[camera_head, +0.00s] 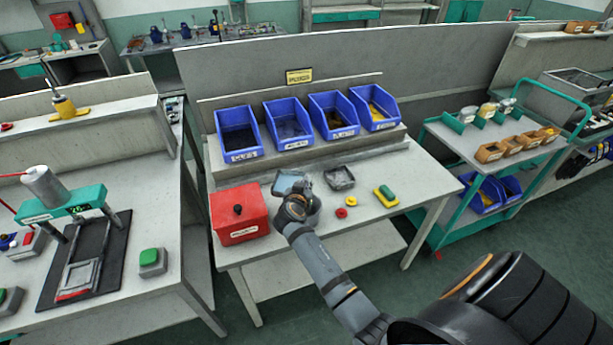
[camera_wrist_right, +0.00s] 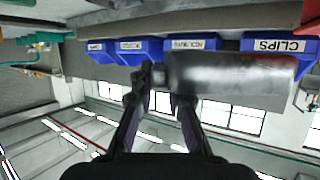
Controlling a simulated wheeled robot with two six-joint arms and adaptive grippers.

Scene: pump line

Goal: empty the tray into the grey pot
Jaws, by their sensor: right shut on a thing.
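My right gripper (camera_head: 294,199) is shut on the tray (camera_head: 289,183), a grey-blue dish held at its right side above the table. In the right wrist view the tray (camera_wrist_right: 230,78) shows as a smooth grey metallic body beside the fingertips (camera_wrist_right: 162,88). It looks tilted; its contents cannot be made out. My left gripper is not in view.
Blue bins (camera_head: 289,122) line the raised shelf behind. A red ring (camera_head: 341,213), a yellow ring (camera_head: 351,201) and a green-yellow block (camera_head: 386,196) lie to the right. The table's right end is clear.

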